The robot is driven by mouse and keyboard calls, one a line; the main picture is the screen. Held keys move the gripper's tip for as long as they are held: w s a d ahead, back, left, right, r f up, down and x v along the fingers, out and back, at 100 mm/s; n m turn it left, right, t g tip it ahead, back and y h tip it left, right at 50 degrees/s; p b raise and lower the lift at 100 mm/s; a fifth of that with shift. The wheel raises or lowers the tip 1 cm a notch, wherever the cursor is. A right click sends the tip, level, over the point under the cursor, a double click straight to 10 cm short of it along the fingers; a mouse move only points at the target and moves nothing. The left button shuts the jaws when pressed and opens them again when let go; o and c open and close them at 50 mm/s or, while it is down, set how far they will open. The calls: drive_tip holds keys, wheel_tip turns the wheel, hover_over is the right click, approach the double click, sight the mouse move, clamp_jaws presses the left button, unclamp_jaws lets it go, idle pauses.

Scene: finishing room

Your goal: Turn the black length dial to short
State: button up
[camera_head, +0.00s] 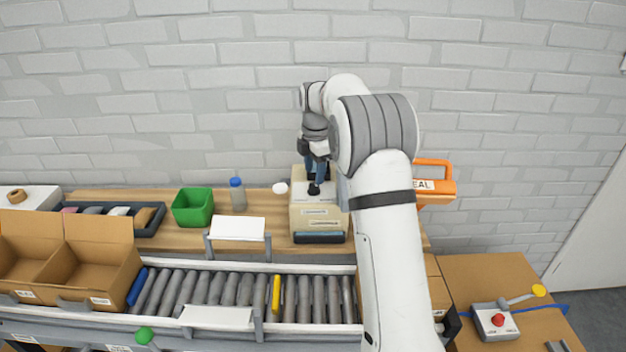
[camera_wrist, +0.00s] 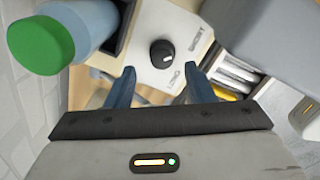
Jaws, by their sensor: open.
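The black length dial (camera_wrist: 162,52) is a round knob on a white panel (camera_wrist: 148,72) with the words SHORT and LONG printed beside it. A small white mark shows on the knob; its exact setting is hard to read. In the head view the dial (camera_head: 314,189) sits on top of a beige machine (camera_head: 318,216) on the wooden bench. My gripper (camera_wrist: 160,85) is open, its two blue fingers apart and pointing at the panel with the dial ahead between them. In the head view my gripper (camera_head: 316,172) is just above the dial, partly hiding it.
A green-capped blue cylinder (camera_wrist: 65,35) is close by at the wrist view's upper left. A green bin (camera_head: 193,208) and a blue-capped bottle (camera_head: 238,195) stand left of the machine. The roller conveyor (camera_head: 205,287) runs in front. An orange device (camera_head: 436,187) is to the right.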

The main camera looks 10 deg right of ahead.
sight(315, 185)
drive_tip(key=shift+r, duration=1.85)
drive_tip(key=shift+s+r, duration=0.1)
drive_tip(key=shift+s, duration=0.05)
drive_tip(key=s+a+r+m+t, duration=0.1)
drive_tip(key=s+r+m, duration=0.2)
drive_tip(key=s+m, duration=0.5)
drive_tip(key=s+r+m, duration=0.3)
drive_tip(key=s, duration=0.9)
drive_tip(key=s+f+m, duration=0.2)
drive_tip(key=s+m, duration=0.3)
drive_tip(key=s, duration=0.4)
drive_tip(key=s+f+m+t, duration=0.1)
drive_tip(key=s+f+m, duration=0.2)
drive_tip(key=s, duration=0.7)
drive_tip(key=shift+a+f+m+t, duration=0.25)
drive_tip(key=shift+m+t, duration=0.05)
drive_tip(key=shift+m, duration=0.9)
